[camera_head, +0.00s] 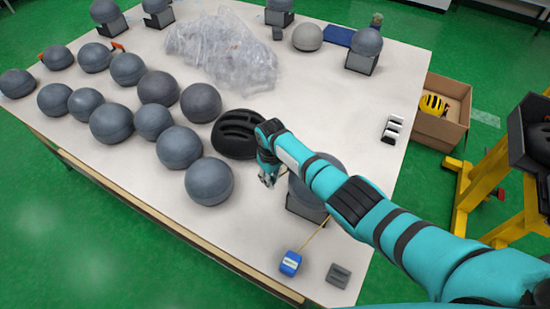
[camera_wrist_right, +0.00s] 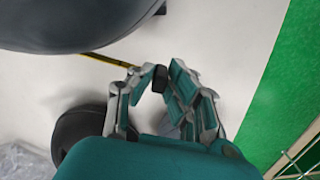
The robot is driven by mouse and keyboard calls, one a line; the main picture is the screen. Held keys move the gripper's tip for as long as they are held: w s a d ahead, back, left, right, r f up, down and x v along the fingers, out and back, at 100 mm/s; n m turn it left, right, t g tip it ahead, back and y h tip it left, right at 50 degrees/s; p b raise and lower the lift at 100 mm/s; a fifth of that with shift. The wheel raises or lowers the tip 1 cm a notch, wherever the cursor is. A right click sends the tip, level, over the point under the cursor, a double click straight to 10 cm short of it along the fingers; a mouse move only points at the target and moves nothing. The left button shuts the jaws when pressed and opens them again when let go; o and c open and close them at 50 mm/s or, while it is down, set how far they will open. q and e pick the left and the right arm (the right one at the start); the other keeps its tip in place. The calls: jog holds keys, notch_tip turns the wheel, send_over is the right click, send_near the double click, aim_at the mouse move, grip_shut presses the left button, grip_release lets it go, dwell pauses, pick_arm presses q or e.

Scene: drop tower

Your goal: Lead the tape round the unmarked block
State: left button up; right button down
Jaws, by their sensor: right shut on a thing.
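A dark grey round block (camera_head: 299,190) on a dark stand (camera_head: 305,208) is partly hidden behind my right arm; I cannot see any mark on it. A blue tape measure (camera_head: 290,263) lies in front of it on the table. Its thin yellow tape (camera_head: 316,235) runs up toward the stand and passes out of sight. My right gripper (camera_head: 267,181) is to the left of the block, low over the table. In the wrist view it is shut on a small dark piece (camera_wrist_right: 159,79) at the yellow tape (camera_wrist_right: 108,60), beside the big grey block (camera_wrist_right: 75,25). My left gripper is out of view.
A black helmet (camera_head: 236,134) sits close behind my right gripper. Several grey round blocks (camera_head: 209,181) stand to the left. A small grey square (camera_head: 339,275) lies right of the tape measure. Clear plastic (camera_head: 220,50) covers part of the back. The front-left table strip is clear.

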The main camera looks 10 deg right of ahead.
jog(key=s+d, duration=0.1)
jog(key=s, duration=0.8)
jog(key=s+d, duration=0.9)
jog(key=d, duration=0.4)
jog(key=w+d+b, duration=0.5)
jog(key=w+d, duration=0.9)
jog(key=d, duration=0.1)
jog(key=shift+w+d+r, duration=0.15)
jog(key=shift+w+d, duration=0.1)
